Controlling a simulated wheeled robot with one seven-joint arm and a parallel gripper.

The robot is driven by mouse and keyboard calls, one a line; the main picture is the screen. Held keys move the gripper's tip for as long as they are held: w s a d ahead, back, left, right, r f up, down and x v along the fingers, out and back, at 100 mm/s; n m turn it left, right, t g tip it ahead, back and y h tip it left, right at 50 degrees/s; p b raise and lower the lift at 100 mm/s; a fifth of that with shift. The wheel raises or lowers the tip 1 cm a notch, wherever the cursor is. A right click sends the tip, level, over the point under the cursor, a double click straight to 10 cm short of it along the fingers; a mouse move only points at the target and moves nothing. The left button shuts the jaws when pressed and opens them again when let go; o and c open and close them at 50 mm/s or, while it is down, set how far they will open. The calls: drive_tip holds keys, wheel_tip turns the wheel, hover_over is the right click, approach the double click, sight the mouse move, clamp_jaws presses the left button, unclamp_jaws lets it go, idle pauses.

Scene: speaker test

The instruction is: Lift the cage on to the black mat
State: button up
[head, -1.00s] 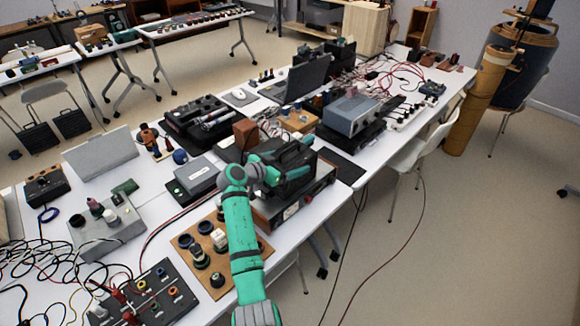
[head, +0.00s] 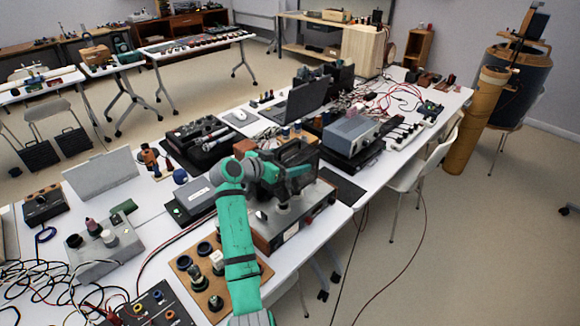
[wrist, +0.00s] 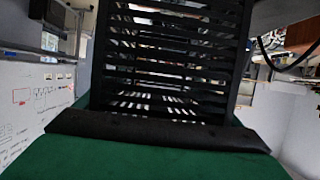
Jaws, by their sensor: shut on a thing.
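The cage (head: 300,155) is a dark slatted box above the instrument box at the table's front edge. It fills the middle of the wrist view (wrist: 172,62) as black slats with gaps. My gripper (head: 290,172), at the end of my teal arm, is shut on the cage; its fingertips are hard to make out in the head view. A black gripper edge (wrist: 150,130) shows below the slats in the wrist view. The black mat (head: 344,188) lies flat and bare on the table, just right of the instrument box and cage.
The instrument box (head: 290,232) stands under the cage, with grey parts on its top. A grey power unit (head: 350,132) stands behind the mat. A laptop (head: 300,100) is farther back. A wooden board with knobs (head: 190,262) is at front left. A white chair (head: 425,165) stands at right.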

sight(295, 151)
drive_tip(key=shift+r, duration=0.15)
drive_tip(key=shift+r, duration=1.6)
